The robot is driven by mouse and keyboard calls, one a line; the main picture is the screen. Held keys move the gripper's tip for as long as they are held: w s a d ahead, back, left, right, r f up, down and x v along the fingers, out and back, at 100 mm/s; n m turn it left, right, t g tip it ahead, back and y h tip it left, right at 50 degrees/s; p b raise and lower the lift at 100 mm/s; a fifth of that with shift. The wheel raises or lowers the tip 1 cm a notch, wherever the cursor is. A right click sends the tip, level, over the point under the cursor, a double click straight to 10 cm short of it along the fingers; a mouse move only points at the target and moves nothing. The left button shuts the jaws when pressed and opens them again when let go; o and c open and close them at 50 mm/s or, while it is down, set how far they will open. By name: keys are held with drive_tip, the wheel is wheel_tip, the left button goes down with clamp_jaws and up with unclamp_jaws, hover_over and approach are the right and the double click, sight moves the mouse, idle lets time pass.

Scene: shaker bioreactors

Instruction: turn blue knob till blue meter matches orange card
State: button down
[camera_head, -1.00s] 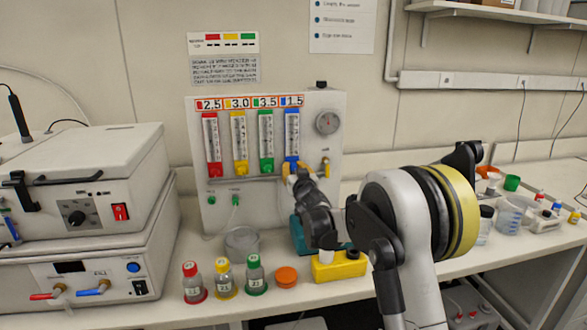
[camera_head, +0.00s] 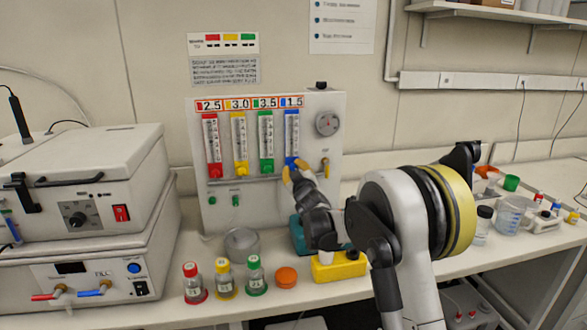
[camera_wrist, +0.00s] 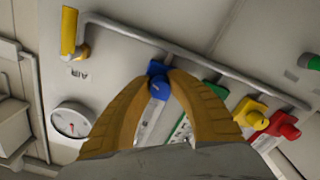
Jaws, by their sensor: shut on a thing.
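The blue knob (camera_wrist: 158,88) sits at the base of the blue meter, and my gripper (camera_wrist: 160,80) is shut on it, one orange finger on each side. In the head view my gripper (camera_head: 290,175) reaches the panel from the right and partly covers the knob. The blue meter (camera_head: 292,132) is the rightmost of the tubes on the pale panel (camera_head: 222,210). The orange-edged card (camera_head: 292,101) above it reads 1.5 beside a blue mark. The level inside the blue meter is too small to read.
Red (camera_head: 212,145), yellow (camera_head: 240,143) and green (camera_head: 266,141) meters stand left of the blue one. A round gauge (camera_head: 327,123) and a yellow valve (camera_head: 325,167) are to its right. Capped bottles (camera_head: 223,280) and a yellow block (camera_head: 339,267) stand on the bench below.

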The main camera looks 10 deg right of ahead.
drive_tip(key=shift+n, duration=0.4)
drive_tip(key=c, duration=1.2)
unclamp_jaws()
drive_tip(key=shift+s, duration=0.1)
drive_tip(key=s, duration=1.1)
drive_tip(key=shift+s, duration=0.4)
